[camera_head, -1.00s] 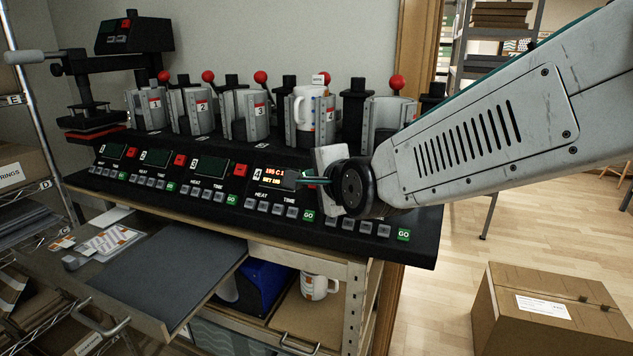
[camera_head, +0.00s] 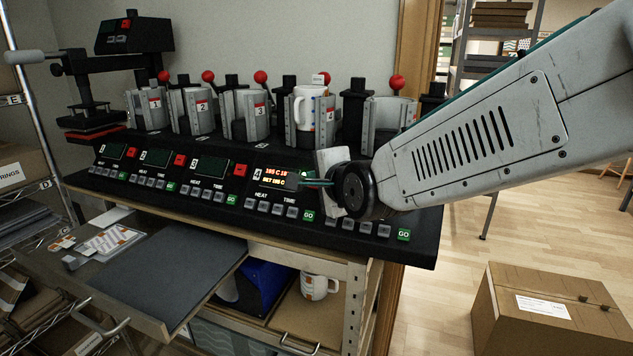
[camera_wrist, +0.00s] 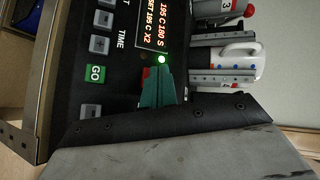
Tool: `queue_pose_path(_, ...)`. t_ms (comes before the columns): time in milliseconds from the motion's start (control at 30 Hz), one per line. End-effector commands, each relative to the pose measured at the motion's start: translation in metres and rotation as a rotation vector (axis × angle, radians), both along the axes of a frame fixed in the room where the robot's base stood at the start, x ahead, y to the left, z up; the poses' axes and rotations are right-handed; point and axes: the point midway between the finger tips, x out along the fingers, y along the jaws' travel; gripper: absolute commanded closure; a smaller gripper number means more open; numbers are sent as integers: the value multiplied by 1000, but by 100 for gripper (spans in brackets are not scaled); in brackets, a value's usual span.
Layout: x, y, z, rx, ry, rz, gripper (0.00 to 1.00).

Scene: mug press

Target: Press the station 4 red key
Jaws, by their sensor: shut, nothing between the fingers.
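The station 4 panel shows a lit display (camera_head: 270,178) with red and pale text; it also shows in the wrist view (camera_wrist: 155,22). My gripper (camera_head: 303,183) is shut and empty, with its teal fingers just right of that display. In the wrist view the fingertips (camera_wrist: 155,74) lie over the panel beside a lit green lamp (camera_wrist: 162,59). A small patch of the red key (camera_wrist: 146,72) shows at the fingertips' edge; the rest is hidden. In the head view this key is hidden by my gripper. I cannot tell whether the tips touch it.
A white mug (camera_head: 305,112) sits in the station 4 clamp. The green GO key (camera_head: 309,215) is below the display. Red keys of other stations (camera_head: 240,170) are to the left. Red-knobbed levers (camera_head: 260,77) stand behind. A cardboard box (camera_head: 550,310) is on the floor at right.

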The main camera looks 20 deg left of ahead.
Motion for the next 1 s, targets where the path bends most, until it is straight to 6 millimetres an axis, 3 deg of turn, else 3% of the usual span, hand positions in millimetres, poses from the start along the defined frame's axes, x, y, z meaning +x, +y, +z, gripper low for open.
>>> queue_pose_path(1000, 6, 0, -6, 1, -1, 0, 100)
